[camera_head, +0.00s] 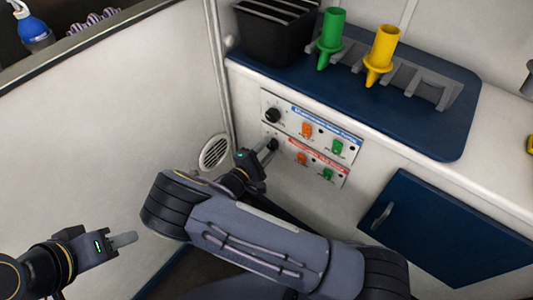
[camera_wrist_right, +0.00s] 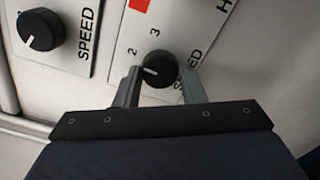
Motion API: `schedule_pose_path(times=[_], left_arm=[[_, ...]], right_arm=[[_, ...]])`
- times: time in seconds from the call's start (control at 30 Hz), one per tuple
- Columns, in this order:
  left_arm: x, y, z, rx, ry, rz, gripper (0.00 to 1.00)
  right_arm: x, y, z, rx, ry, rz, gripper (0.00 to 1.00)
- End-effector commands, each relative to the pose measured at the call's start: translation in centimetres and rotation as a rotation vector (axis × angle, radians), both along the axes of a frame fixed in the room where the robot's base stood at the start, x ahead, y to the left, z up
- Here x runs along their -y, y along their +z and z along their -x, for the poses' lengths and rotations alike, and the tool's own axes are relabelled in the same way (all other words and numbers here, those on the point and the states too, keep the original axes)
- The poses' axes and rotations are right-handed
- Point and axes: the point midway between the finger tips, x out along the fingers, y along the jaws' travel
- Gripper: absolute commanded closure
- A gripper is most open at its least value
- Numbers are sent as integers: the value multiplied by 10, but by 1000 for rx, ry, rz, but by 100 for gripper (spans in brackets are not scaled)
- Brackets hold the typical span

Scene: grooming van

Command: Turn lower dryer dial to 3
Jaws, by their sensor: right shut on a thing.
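The lower dryer dial (camera_wrist_right: 158,70) is a black knob with a white pointer line, on the lower white panel (camera_head: 318,164) with the red label strip. My right gripper (camera_head: 266,150) is shut on this dial, one finger on each side, as the right wrist view (camera_wrist_right: 158,82) shows. The numbers 2 and 3 show beside the dial; the pointer line points left in that view, and which number it sits at I cannot tell. The upper dial (camera_head: 272,115) is a separate black knob. My left gripper (camera_head: 123,240) is at the lower left, away from the panels.
Orange and green switches (camera_head: 337,147) sit right of the dials. Above is a blue-topped counter (camera_head: 440,145) with a black bin (camera_head: 272,38) and green and yellow nozzles (camera_head: 382,52). A blue cabinet door (camera_head: 440,228) is at lower right. A round vent (camera_head: 214,152) is left of the dials.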

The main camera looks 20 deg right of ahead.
Motion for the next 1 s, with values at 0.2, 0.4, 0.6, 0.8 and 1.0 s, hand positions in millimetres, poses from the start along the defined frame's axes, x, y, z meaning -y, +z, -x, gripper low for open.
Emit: schedule_pose_path(times=[0.2,0.4,0.6,0.8,1.0], left_arm=[[0,-21,0,0,0,0,64],[0,-38,0,0,0,0,64],[0,-57,0,0,0,0,64],[0,-74,0,0,0,0,64],[0,-87,0,0,0,0,64]], right_arm=[[0,-4,0,164,-1,-128,86],[0,-5,0,313,-1,-245,86],[0,-5,1,461,0,-361,86],[0,-5,1,593,-2,-464,86],[0,-4,1,694,-2,-543,86]])
